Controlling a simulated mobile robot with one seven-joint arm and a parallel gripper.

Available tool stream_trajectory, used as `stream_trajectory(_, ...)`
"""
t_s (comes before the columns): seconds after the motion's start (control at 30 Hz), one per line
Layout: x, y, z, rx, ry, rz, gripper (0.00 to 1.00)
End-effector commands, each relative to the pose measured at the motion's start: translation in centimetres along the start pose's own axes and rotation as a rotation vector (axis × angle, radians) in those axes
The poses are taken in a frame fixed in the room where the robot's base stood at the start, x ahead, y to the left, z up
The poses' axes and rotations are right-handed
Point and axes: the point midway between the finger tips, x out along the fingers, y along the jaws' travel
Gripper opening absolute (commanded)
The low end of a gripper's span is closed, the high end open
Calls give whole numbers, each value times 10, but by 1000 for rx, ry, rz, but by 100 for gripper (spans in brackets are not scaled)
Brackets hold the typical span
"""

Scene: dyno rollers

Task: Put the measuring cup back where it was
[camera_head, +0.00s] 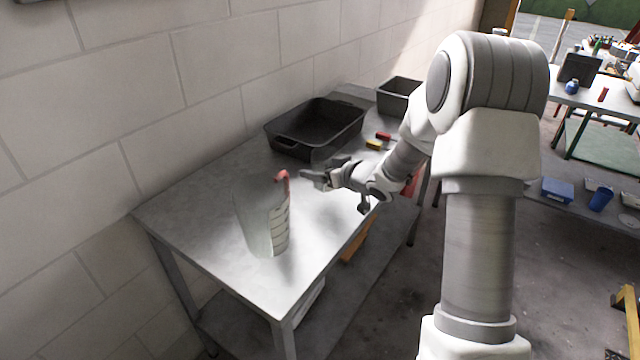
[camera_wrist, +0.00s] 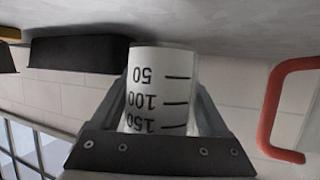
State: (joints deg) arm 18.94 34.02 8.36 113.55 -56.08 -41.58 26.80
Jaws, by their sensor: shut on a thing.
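A white measuring cup (camera_wrist: 163,88) with black marks for 50, 100 and 150 sits between the two fingers of my gripper (camera_wrist: 164,98) in the wrist view, which looks upside down. My gripper is shut on it. The cup's base is close to the tabletop; I cannot tell whether it touches. In the head view my gripper (camera_head: 318,177) is low over the middle of the metal table (camera_head: 200,213), and the held cup is hard to make out there.
A large clear marked jug (camera_head: 262,222) with a red handle (camera_head: 283,177) stands left of my gripper; the handle shows in the wrist view (camera_wrist: 268,115). A black tray (camera_head: 315,130), another dark bin (camera_head: 398,95) and red and yellow items (camera_head: 378,141) lie farther back. The left tabletop is clear.

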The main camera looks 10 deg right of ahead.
Motion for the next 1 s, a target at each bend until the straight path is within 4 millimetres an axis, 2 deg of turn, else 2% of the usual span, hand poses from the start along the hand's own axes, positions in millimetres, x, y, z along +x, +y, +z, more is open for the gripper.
stream_trajectory(0.1,8,1,21,3,-3,1,19)
stream_trajectory(0.2,13,1,32,1,-2,0,19)
stream_trajectory(0.6,14,1,36,0,-1,1,19)
stream_trajectory(0.63,14,1,35,0,-1,1,82)
stream_trajectory(0.73,13,1,35,0,-1,1,100)
stream_trajectory(1.0,13,1,33,0,-1,1,100)
